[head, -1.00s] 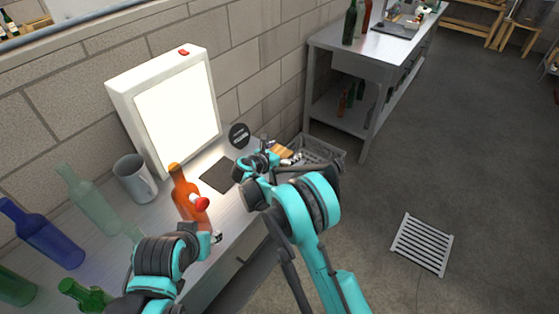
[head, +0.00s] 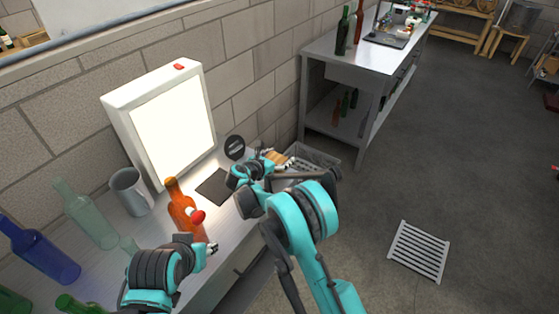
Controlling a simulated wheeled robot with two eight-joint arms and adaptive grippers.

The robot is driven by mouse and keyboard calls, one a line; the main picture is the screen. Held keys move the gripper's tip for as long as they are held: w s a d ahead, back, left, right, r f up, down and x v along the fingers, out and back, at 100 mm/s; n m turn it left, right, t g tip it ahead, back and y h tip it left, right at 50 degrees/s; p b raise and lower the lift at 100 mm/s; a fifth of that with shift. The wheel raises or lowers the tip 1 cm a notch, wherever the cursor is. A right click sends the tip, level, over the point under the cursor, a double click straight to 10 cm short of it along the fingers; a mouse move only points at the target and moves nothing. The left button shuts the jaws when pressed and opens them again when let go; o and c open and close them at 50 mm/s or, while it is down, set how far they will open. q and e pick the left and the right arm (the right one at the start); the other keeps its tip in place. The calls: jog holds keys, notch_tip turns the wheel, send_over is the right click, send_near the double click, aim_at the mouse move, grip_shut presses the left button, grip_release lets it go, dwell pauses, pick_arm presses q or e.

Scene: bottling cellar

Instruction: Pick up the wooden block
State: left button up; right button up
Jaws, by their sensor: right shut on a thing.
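The wooden block (head: 275,157), a small tan piece, shows at the far end of the table, just beyond my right wrist. My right gripper (head: 268,158) is shut on it; the fingers are small here and partly hidden by my own arm. Whether the block touches the table is hard to tell. My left gripper (head: 211,248) is low in the picture, in front of the orange bottle (head: 178,200) near the table's front edge. Its fingers are too small to tell open from shut.
A lit white panel (head: 175,125) stands at the wall. A grey mug (head: 131,190), a dark mat (head: 214,186), a black disc (head: 235,147), a red ball-like thing (head: 197,216) and a blue bottle (head: 40,250) are on the table. A grey crate (head: 318,160) sits beyond the block.

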notch_tip(320, 180, up, 2)
jog(key=shift+r+p, duration=0.25)
jog(key=shift+p, duration=0.15)
jog(key=s+d+r+n+p, duration=0.1)
jog(key=s+d+r, duration=0.4)
jog(key=s, duration=0.2)
jog(key=s+d+r+y+p, duration=0.1)
jog(key=s+d+r, duration=0.3)
jog(key=s, duration=0.4)
jog(key=shift+d+r+n+t+y+p, duration=0.3)
jog(key=shift+d+r+n+p, duration=0.1)
jog(key=shift+d+p, duration=0.2)
jog(key=s+d+r, duration=0.1)
jog(key=s, duration=0.1)
jog(key=s+d+r+n+t+y, duration=0.1)
jog(key=s+d, duration=0.1)
jog(key=s, duration=0.1)
jog(key=s+d+r+n+y, duration=0.1)
jog(key=s+d, duration=0.1)
jog(key=s, duration=0.1)
jog(key=shift+t, duration=0.3)
